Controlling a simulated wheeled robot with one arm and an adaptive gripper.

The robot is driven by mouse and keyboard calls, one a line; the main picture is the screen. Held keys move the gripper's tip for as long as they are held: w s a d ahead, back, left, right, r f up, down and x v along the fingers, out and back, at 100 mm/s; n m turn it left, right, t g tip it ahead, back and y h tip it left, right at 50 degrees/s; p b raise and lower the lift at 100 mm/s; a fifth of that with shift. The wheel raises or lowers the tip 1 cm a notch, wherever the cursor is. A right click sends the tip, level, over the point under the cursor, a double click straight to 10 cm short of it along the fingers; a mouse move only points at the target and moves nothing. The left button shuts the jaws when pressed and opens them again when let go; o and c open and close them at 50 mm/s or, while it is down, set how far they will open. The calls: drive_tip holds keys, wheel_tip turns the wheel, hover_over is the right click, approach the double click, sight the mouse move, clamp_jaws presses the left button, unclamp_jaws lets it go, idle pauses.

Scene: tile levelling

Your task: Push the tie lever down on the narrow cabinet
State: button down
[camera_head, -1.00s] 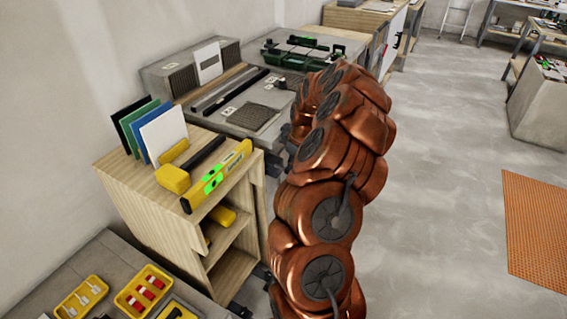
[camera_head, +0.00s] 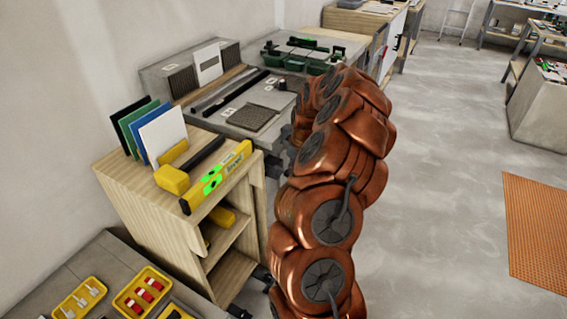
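A narrow wooden cabinet (camera_head: 150,213) with open shelves stands at the left, its top crowded with tools. I cannot make out a tie lever on it; the lever may be hidden or too small to tell. My copper-coloured arm rises through the middle of the picture, to the right of the cabinet, and bends away toward the benches behind. My gripper is not visible; the arm's own links hide its far end.
A grey bench (camera_head: 240,95) stands behind. Yellow bins (camera_head: 142,291) are at front left. Grey floor (camera_head: 440,150) is open to the right, with an orange mat (camera_head: 535,225).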

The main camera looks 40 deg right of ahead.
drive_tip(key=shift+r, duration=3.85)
